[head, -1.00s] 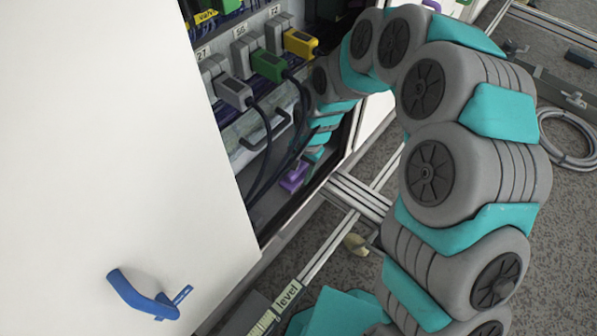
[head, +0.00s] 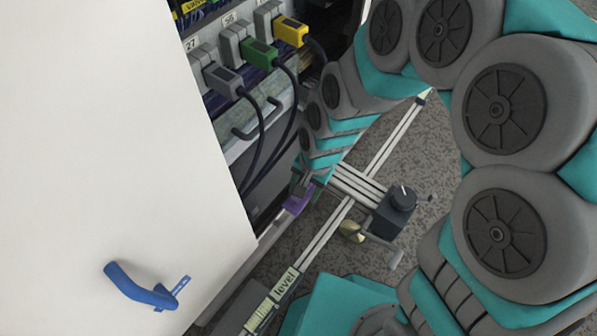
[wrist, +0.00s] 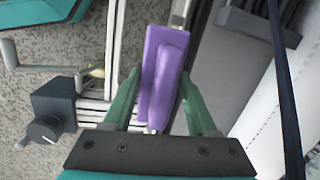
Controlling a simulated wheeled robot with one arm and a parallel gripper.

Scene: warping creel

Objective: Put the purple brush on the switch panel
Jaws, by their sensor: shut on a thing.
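The purple brush (head: 298,200) is at the end of my arm, just outside the lower front edge of the open cabinet. The wrist view shows the brush (wrist: 162,70) lengthwise between the two green fingers of my gripper (wrist: 160,105), which is shut on it. My gripper (head: 308,184) is partly hidden by my arm in the head view. No surface is clearly marked as the switch panel. A dark box with a round knob (head: 393,212) sits on the rails to the right of the brush; it also shows in the wrist view (wrist: 55,105).
A white cabinet door (head: 120,130) with a blue handle (head: 140,288) stands open at left. Grey, green (head: 259,53) and yellow (head: 291,31) plugs with hanging black cables are inside the cabinet. A rail labelled "level" (head: 284,284) runs low in front. Carpeted floor lies beyond.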

